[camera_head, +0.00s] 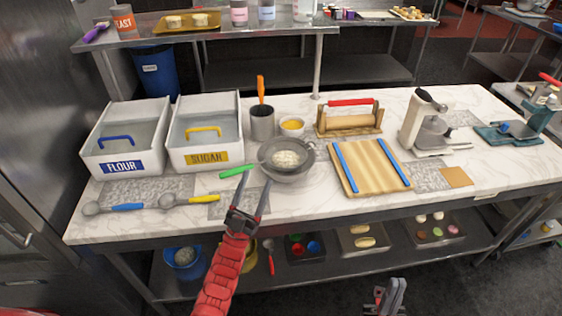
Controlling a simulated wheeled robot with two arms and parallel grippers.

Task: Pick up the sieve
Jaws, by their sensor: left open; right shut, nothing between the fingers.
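The sieve (268,157) has a green handle (236,171) pointing left and rests in a grey metal bowl (289,177) on the marble counter. A pale, whitish heap (285,159) shows inside the sieve. My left gripper (254,180) is open just in front of the handle, with its fingertips pointing away from me. One fingertip is close to the handle's front side; I cannot tell whether they touch. My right gripper (390,295) is shut and empty, low at the bottom edge, in front of the counter.
White flour (122,166) and sugar (205,156) bins stand left. Blue (126,207) and yellow (203,199) handled scoops lie at the front left. A metal cup (262,125) stands behind the sieve. A wooden board (367,169) lies right of the bowl.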

